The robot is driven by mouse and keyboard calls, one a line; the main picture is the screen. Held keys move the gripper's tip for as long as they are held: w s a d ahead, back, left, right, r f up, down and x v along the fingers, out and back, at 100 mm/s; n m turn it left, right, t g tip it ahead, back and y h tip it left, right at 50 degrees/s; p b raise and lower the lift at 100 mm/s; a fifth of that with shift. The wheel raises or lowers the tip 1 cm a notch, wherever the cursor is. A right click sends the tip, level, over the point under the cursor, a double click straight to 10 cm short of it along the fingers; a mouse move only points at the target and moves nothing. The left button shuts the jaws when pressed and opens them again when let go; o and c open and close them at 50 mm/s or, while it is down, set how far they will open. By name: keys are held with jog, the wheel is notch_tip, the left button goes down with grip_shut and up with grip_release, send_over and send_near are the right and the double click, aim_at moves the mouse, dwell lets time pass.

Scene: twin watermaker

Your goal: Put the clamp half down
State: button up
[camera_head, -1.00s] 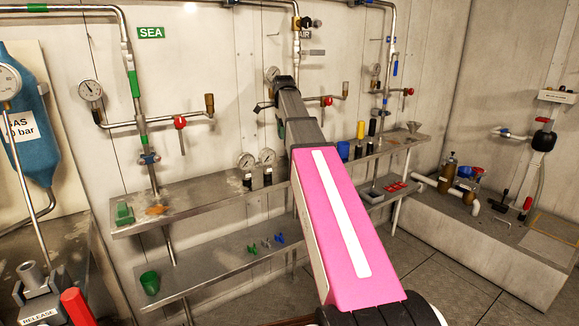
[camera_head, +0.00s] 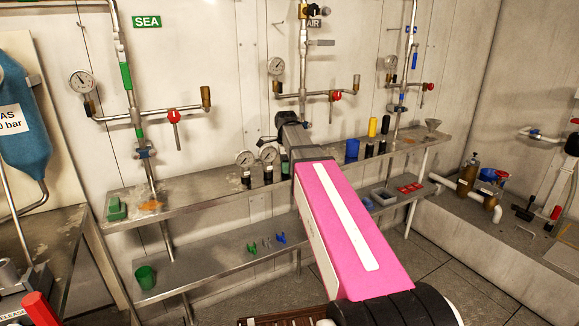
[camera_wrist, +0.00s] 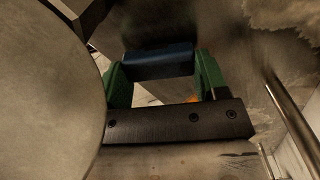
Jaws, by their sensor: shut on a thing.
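The clamp half is mostly hidden there by my arm. I cannot tell whether it touches anything below.
A large grey disc (camera_wrist: 45,90) fills the left of the wrist view, close by. A green block (camera_head: 117,208) stands at the shelf's left end. A blue cup (camera_head: 352,149) stands right of my arm.

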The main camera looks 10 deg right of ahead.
jog(key=shift+f, duration=0.5)
jog(key=o, duration=0.9)
jog(key=shift+f, duration=0.1)
jog(key=shift+o, duration=0.2)
notch_tip(320, 180, up, 12)
jog(key=shift+s, duration=0.1)
